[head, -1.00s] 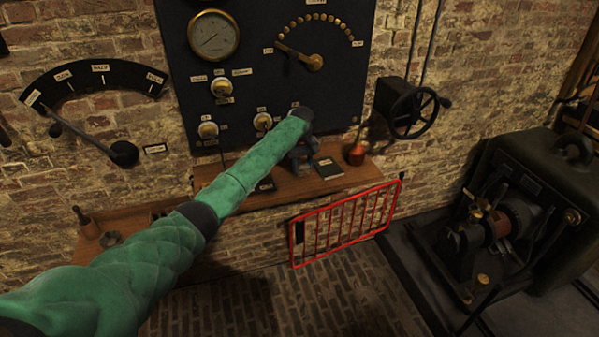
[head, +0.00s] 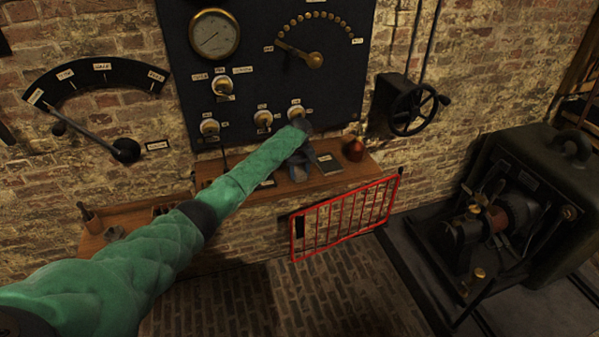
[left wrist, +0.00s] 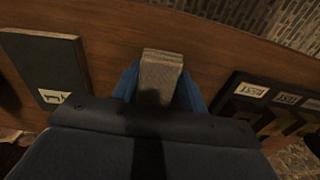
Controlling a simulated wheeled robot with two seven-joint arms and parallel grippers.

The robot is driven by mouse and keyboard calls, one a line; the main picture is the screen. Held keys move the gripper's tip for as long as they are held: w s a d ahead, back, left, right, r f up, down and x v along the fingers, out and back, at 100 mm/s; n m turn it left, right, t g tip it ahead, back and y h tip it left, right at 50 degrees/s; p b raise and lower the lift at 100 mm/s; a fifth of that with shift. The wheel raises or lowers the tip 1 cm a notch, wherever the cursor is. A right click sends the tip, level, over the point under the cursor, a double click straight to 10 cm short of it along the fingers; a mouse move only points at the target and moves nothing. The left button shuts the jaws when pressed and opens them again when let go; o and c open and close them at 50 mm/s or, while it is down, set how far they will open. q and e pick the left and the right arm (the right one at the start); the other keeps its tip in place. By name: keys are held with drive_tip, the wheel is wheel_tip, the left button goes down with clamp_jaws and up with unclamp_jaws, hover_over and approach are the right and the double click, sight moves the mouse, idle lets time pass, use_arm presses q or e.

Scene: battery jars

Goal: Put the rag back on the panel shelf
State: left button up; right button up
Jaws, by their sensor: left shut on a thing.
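The rag (left wrist: 161,72) is a folded grey-beige bundle in the left wrist view. It sits between the two blue fingers of my left gripper (left wrist: 160,88), which is shut on it. The wooden panel shelf (head: 350,174) runs below the dark panel, and its brown top (left wrist: 110,25) fills much of the left wrist view behind the rag. In the head view my left gripper (head: 300,166) is over the middle of the shelf; the rag cannot be made out there. Whether the rag touches the wood is unclear. My right gripper is not in view.
A dark notebook (head: 328,163) and a reddish-brown flask (head: 353,149) stand on the shelf right of my left gripper. A labelled dark holder (left wrist: 262,98) is on the wrist view's right. The knobbed panel (head: 255,75) rises behind.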

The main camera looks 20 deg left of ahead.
sight(299, 171)
use_arm(q)
drive_tip(key=o, duration=0.9)
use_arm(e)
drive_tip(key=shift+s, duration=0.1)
use_arm(q)
drive_tip(key=shift+r, duration=0.55)
wheel_tip(299, 171, up, 3)
drive_tip(key=shift+f+b, duration=0.1)
drive_tip(key=shift+b, duration=0.75)
drive_tip(key=shift+r+b, duration=1.15)
drive_tip(key=shift+r, duration=3)
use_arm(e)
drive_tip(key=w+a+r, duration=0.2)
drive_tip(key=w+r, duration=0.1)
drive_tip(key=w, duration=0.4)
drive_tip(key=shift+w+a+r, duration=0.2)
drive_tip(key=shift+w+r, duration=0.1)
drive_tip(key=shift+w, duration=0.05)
